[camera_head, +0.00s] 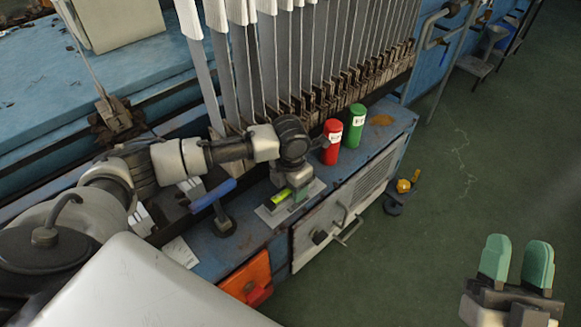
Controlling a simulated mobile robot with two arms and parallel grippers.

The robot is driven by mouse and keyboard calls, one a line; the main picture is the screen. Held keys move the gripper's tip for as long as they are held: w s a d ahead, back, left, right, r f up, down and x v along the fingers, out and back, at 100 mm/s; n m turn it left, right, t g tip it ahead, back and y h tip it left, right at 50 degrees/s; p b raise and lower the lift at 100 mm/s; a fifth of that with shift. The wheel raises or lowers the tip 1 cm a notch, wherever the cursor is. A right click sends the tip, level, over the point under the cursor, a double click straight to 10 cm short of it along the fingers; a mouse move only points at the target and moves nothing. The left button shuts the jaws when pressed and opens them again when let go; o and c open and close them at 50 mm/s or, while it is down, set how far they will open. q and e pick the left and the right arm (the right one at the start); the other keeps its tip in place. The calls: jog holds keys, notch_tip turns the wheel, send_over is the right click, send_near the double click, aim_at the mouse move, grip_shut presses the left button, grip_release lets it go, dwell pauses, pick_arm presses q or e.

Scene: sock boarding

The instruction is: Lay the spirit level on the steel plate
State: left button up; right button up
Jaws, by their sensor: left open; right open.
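The spirit level (280,199) is a small yellow-green bar. It appears to rest on the grey steel plate (269,216) on the blue machine ledge, though its underside is hard to see. My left gripper (296,192) points down over the plate, right beside the level, with its jaws open. The wrist and fingers hide part of the plate, and I cannot tell whether a finger touches the level. My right gripper (516,262), with green finger pads, is open and empty above the floor at the lower right.
A red cylinder (332,142) and a green cylinder (354,126) stand on the ledge behind the plate. A blue-handled tool (213,196) is left of it. A row of tall metal boards (330,50) rises behind. An orange box (247,277) hangs in front. The green floor at right is mostly clear.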

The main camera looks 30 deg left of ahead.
pick_arm(q)
notch_tip(320, 180, up, 5)
jog(key=shift+r+p, duration=0.2)
jog(key=shift+p, duration=0.9)
notch_tip(320, 180, up, 6)
jog(key=f+p, duration=0.1)
jog(key=p, duration=0.1)
jog(key=s+d+f+n+t+h, duration=0.1)
jog(key=s+d+n+t+h, duration=0.2)
jog(key=d+n, duration=0.45)
jog(key=s+d+f+n+t+h, duration=0.2)
jog(key=s+d+n+h, duration=0.15)
jog(key=d+n, duration=0.45)
jog(key=s+a+r+n+t+y, duration=0.2)
jog(key=s+a+n+t, duration=0.1)
jog(key=n, duration=0.8)
jog(key=s+a+r+n+t+y, duration=0.2)
jog(key=s+a+n+t, duration=0.2)
jog(key=n, duration=0.7)
jog(key=shift+a+r+t, duration=0.3)
jog(key=shift+a+r, duration=0.1)
jog(key=shift+a, duration=0.25)
pick_arm(e)
notch_tip(320, 180, down, 13)
jog(key=d+g+h, duration=0.2)
jog(key=g+h, duration=0.2)
jog(key=g, duration=0.8)
jog(key=shift+d+m, duration=0.2)
jog(key=shift+m, duration=0.1)
